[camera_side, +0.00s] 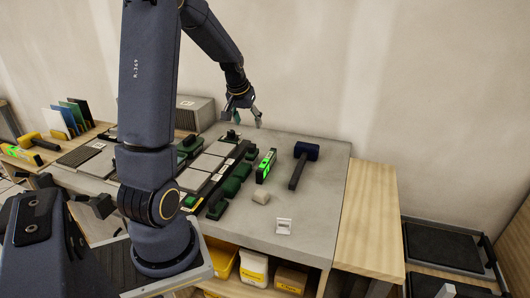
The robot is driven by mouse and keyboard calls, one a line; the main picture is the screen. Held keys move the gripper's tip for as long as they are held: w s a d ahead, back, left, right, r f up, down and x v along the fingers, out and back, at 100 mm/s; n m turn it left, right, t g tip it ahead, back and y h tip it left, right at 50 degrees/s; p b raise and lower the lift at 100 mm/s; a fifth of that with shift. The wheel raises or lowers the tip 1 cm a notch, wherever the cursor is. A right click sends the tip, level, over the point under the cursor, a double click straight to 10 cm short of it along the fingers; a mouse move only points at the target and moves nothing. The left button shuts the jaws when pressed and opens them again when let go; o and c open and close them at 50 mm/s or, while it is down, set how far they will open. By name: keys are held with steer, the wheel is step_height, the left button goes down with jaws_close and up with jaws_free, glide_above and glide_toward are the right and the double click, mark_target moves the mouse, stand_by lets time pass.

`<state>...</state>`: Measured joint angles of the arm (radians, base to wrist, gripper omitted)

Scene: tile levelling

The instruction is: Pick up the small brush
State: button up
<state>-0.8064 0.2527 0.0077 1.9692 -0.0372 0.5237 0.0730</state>
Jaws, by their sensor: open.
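My gripper (245,117) hangs open and empty above the back part of the grey worktop (322,183), fingers pointing down. A small dark item (231,136) lies below its left finger; a gap to it cannot be judged from this angle. No item can be made out clearly as the small brush. Small candidates on the worktop are a white piece (284,226) near the front edge, a beige block (261,197) and a dark green-black piece (217,209). My arm hides part of the work area on the left.
A green-lit level (265,165) and a dark-headed mallet (305,152) lie right of the tiles (206,163). Dark green blocks (231,187) line the tiles' right side. A grey box (195,112) stands at the back.

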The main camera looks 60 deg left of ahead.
mark_target(253, 151)
steer(key=x, duration=1.1)
steer(key=s+x, duration=0.1)
steer(key=x, duration=0.5)
steer(key=shift+a, duration=0.2)
jaws_close()
